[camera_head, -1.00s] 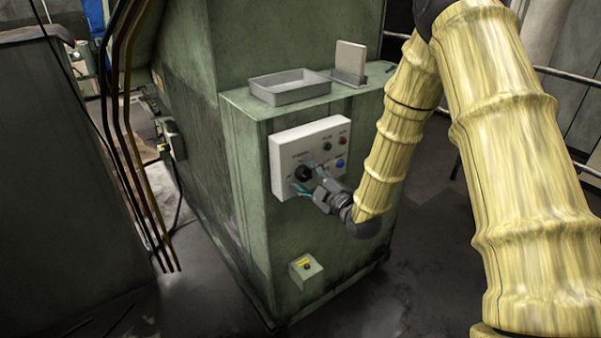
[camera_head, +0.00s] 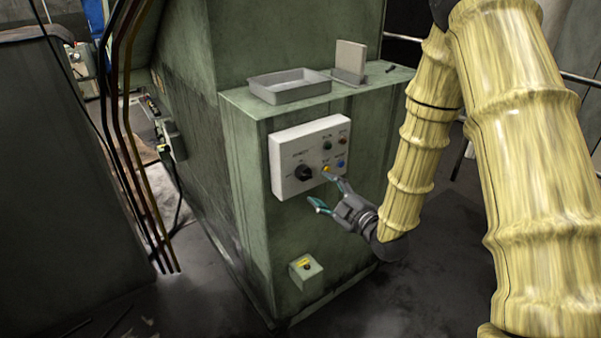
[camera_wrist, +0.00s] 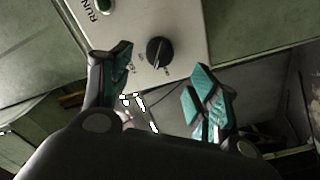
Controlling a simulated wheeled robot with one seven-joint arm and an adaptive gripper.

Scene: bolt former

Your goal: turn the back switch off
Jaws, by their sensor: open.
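A white control panel (camera_head: 291,135) is fixed to the front of the green machine cabinet. A black rotary switch (camera_head: 303,173) sits at the panel's lower left; it also shows in the wrist view (camera_wrist: 159,51), between and beyond my fingertips. Its pointer direction is hard to read in the head view. My gripper (camera_head: 323,190) is open and empty, with teal fingertips, below and to the right of the switch, apart from it. In the wrist view my gripper (camera_wrist: 160,85) has its fingers spread wide. I cannot tell whether this black knob is the back switch.
The panel also has several coloured buttons, such as a blue one (camera_head: 340,163). A grey tray (camera_head: 290,86) lies on the cabinet ledge. A small box with a yellow-marked button (camera_head: 305,268) is lower on the cabinet. Dark pipes (camera_head: 127,150) stand at the left.

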